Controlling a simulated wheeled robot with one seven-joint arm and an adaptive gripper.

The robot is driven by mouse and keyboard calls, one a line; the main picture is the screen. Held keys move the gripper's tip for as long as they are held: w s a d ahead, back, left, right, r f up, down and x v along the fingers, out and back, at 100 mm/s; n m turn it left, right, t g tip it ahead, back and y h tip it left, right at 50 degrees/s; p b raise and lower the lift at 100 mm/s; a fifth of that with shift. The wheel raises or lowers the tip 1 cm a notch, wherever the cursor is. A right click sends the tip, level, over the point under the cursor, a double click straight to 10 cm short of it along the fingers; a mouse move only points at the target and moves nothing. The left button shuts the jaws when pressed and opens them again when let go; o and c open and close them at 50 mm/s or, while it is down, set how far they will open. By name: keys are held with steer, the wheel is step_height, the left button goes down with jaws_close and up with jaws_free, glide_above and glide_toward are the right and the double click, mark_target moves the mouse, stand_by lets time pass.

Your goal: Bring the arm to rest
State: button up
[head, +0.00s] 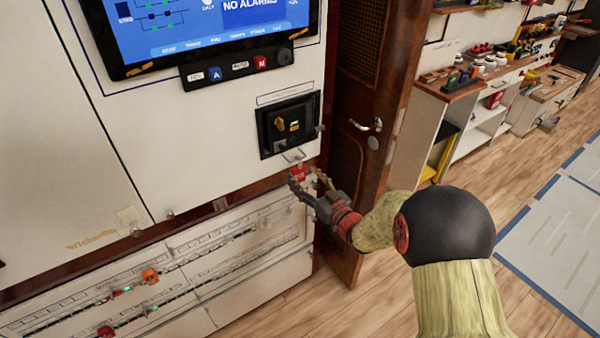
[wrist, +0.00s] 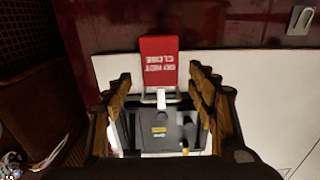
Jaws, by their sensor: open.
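My gripper (head: 308,183) is in front of the white panel, just below a black breaker unit (head: 289,124). In the wrist view the two jaws of my gripper (wrist: 161,82) are spread apart. A red tag (wrist: 158,58) with white lettering, upside down there and reading "DO NOT CLOSE", shows between and beyond the fingertips. No finger visibly touches it. It appears to hang at a small metal loop (wrist: 160,98) below the breaker. The tag also shows in the head view (head: 298,174), partly hidden by my gripper.
A screen (head: 205,22) is above the breaker. Lower breaker rows (head: 160,270) carry orange and red pieces. A wooden door (head: 365,110) with a handle is close to the right of the panel. Wooden floor (head: 370,310) is open at front, with cluttered benches (head: 455,85) farther right.

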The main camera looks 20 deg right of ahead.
steer(key=v, duration=0.9)
steer(key=s+d+f+m+g+h, duration=0.2)
steer(key=d+f+g+h, duration=0.3)
steer(key=f, duration=0.6)
steer(key=s+d+m+g+h, duration=0.2)
steer(key=s+d+g+h, duration=0.1)
steer(key=s+d+g, duration=0.4)
steer(key=s+a+r+m+g+y, duration=0.1)
steer(key=s+a+r, duration=0.3)
steer(key=s+r, duration=0.3)
steer(key=s+a+r+g, duration=0.1)
steer(key=s+a+r, duration=0.4)
steer(key=s, duration=0.4)
steer(key=s+a+r+t, duration=0.1)
steer(key=a+r, duration=0.2)
steer(key=r, duration=0.4)
steer(key=s+a+r+n+t+y+p, duration=0.1)
steer(key=s+a+r, duration=0.1)
steer(key=a+r, duration=0.2)
step_height(320, 180, up, 3)
steer(key=shift+s+f, duration=0.1)
steer(key=shift+s, duration=0.15)
